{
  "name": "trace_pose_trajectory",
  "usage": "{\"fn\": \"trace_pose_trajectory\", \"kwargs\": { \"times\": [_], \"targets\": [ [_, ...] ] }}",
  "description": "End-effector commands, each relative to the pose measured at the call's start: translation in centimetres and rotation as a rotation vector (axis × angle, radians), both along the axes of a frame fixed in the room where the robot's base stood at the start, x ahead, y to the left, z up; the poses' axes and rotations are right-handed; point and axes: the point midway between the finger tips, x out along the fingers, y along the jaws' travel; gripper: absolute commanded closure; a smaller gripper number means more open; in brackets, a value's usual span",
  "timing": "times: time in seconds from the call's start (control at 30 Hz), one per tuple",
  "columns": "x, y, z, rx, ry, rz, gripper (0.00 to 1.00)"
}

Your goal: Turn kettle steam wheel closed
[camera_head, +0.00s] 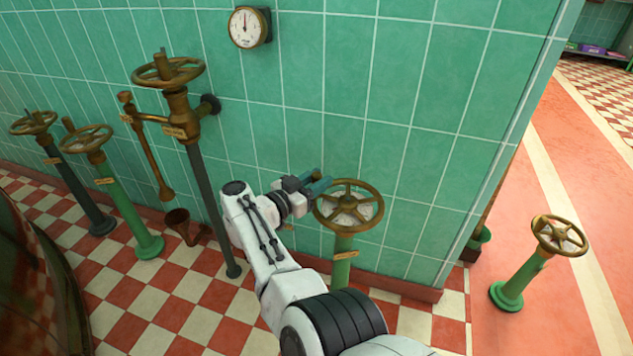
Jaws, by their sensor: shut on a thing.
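A bronze handwheel (371,219) with spokes tops a green post (342,262) in front of the tiled wall's right part. A small brass tag (346,254) hangs on the post, too small to read. My gripper (321,184) reaches in from the left and is shut on the handwheel's upper-left rim. The exact contact of the fingers on the rim is hard to make out. Which wheel is the kettle steam wheel cannot be read from the tags.
Other handwheels stand at left: a tall one (168,72) on a dark pipe, a green-post one (87,138) and a dark-post one (33,123). Another (559,235) stands right, past the wall corner. A gauge (245,27) hangs above. Open red floor (560,130) lies right.

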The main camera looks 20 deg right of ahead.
Motion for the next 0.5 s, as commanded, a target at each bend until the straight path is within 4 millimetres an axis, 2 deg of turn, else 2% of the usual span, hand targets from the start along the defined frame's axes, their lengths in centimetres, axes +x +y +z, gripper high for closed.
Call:
{"fn": "trace_pose_trajectory", "kwargs": {
  "times": [0.13,0.17,0.2,0.33,0.5],
  "targets": [
    [0.15,-0.18,0.1,0.002,-0.001,0.002,1.0],
    [0.15,-0.18,0.1,0.002,-0.002,0.002,0.65],
    [0.15,-0.17,0.1,0.002,-0.002,0.002,0.61],
    [0.13,-0.12,0.07,0.002,-0.001,0.002,0.49],
    [0.09,-0.08,0.05,0.001,-0.002,0.002,0.48]
  ]
}}
